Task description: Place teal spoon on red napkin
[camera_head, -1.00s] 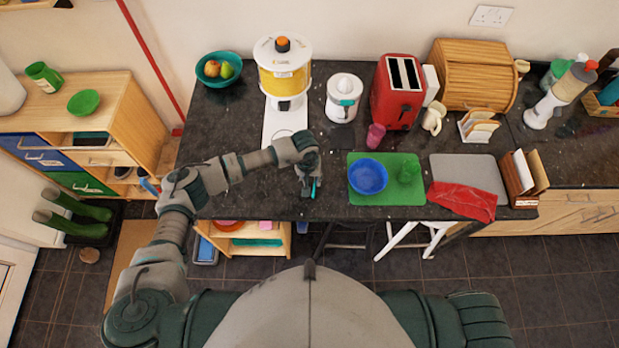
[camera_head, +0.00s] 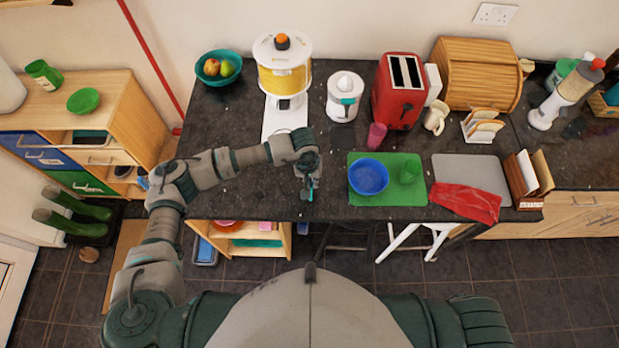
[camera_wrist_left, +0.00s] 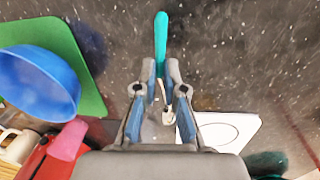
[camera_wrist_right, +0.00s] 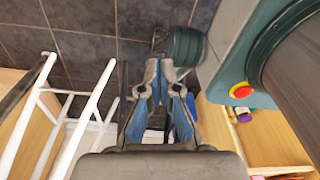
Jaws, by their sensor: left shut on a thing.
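My left gripper (camera_head: 309,188) is above the dark counter, left of the green mat. It is shut on the teal spoon (camera_wrist_left: 161,45), whose teal handle sticks out past the fingertips in the left wrist view. In the head view only a small teal bit of the spoon (camera_head: 307,193) shows. The red napkin (camera_head: 466,202) lies at the counter's front right, partly over a grey mat.
A green mat (camera_head: 414,196) with a blue bowl (camera_head: 368,176) and a green cup (camera_head: 409,171) lies between the left gripper and the napkin. A pink cup (camera_head: 377,135) and red toaster (camera_head: 399,90) stand behind. A letter rack (camera_head: 527,178) stands right of the napkin.

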